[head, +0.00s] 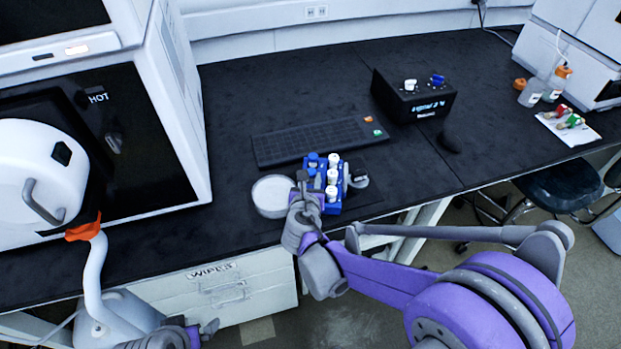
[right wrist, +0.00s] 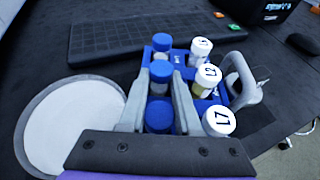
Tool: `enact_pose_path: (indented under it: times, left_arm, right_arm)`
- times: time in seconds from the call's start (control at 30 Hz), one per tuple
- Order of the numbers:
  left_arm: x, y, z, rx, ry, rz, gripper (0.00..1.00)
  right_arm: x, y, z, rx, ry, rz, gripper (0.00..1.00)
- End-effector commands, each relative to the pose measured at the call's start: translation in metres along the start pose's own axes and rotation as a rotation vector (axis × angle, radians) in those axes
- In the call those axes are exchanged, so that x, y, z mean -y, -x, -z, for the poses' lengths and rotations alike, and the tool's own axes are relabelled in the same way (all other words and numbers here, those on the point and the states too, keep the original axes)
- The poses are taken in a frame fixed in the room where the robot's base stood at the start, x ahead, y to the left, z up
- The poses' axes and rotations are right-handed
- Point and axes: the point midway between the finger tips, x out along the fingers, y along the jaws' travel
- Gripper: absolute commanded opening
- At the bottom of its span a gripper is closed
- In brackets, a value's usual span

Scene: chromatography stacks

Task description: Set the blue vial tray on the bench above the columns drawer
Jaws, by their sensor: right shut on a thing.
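The blue vial tray (head: 333,208) is near the bench's front edge, right of a round white dish. It holds several vials with blue and white caps. My right gripper (head: 306,190) is shut on the tray from the front left. In the right wrist view its fingers (right wrist: 158,105) lie on both sides of the blue-capped row, and the tray (right wrist: 222,92) shows beyond them. I cannot tell whether the tray touches the bench. My left gripper (head: 205,330) is low at the bottom left, partly cut off. The drawer below reads WIPES (head: 212,270); no columns label is visible.
The round white dish (head: 272,194) is close left of the tray. A keyboard (head: 315,141) lies behind it, with a black box (head: 413,97) and a mouse (head: 449,142) to the right. A white machine (head: 175,110) fills the left. Bench right of the tray is mostly clear.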

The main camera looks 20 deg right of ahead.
Motion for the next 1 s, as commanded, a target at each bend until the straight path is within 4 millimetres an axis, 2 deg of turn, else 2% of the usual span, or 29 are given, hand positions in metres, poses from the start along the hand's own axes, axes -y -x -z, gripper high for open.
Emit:
enact_pose_path:
  times: [0.07, 0.1, 0.27, 0.63, 0.77, 1.0]
  left_arm:
    - [0.000, -0.003, -0.001, 0.001, 0.000, 0.000, 1.00]
    - [0.000, -0.003, -0.001, 0.001, 0.000, 0.000, 1.00]
    - [0.000, -0.002, -0.001, 0.001, 0.000, 0.000, 1.00]
    - [0.000, 0.002, 0.001, -0.001, 0.000, 0.000, 1.00]
    - [0.000, 0.003, 0.002, -0.001, 0.000, 0.000, 1.00]
    - [0.000, 0.011, 0.005, -0.004, 0.000, 0.000, 1.00]
  right_arm:
    - [0.000, -0.001, 0.003, 0.000, 0.001, 0.000, 0.00]
    - [0.000, -0.002, 0.004, 0.000, 0.000, 0.000, 0.34]
    - [0.000, -0.001, 0.003, 0.000, 0.000, 0.000, 0.62]
    - [0.000, 0.001, -0.003, 0.000, 0.000, 0.000, 0.62]
    - [-0.001, 0.020, -0.001, 0.000, 0.001, -0.002, 0.62]
    - [-0.001, 0.074, -0.002, 0.000, 0.002, -0.005, 0.62]
